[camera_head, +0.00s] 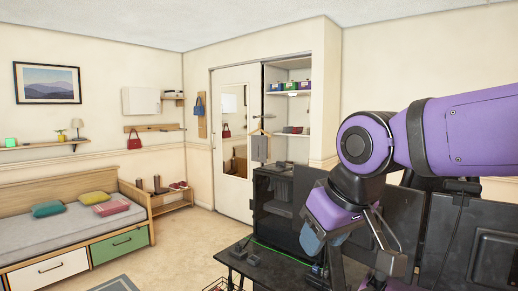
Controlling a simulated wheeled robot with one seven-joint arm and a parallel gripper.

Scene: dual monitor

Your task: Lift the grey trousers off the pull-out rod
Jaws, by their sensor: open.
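Grey trousers (260,149) appear as a small grey cloth hanging on a hanger at the open side of the closet, in the middle of the head view. A thin pull-out rod (263,117) shows above them, too small to make out clearly. My gripper (345,232) is in the right foreground, below my purple arm, over the dark desk. It is open and looks empty, well apart from the trousers and much nearer to the camera. Its fingertips are partly lost against the dark things behind.
A dark desk (262,268) with a black computer case (279,207) and monitors (490,245) fills the right foreground, between me and the closet. The mirrored closet door (233,140) stands beside the opening. A bed (60,228) is at left. The floor (185,245) between is clear.

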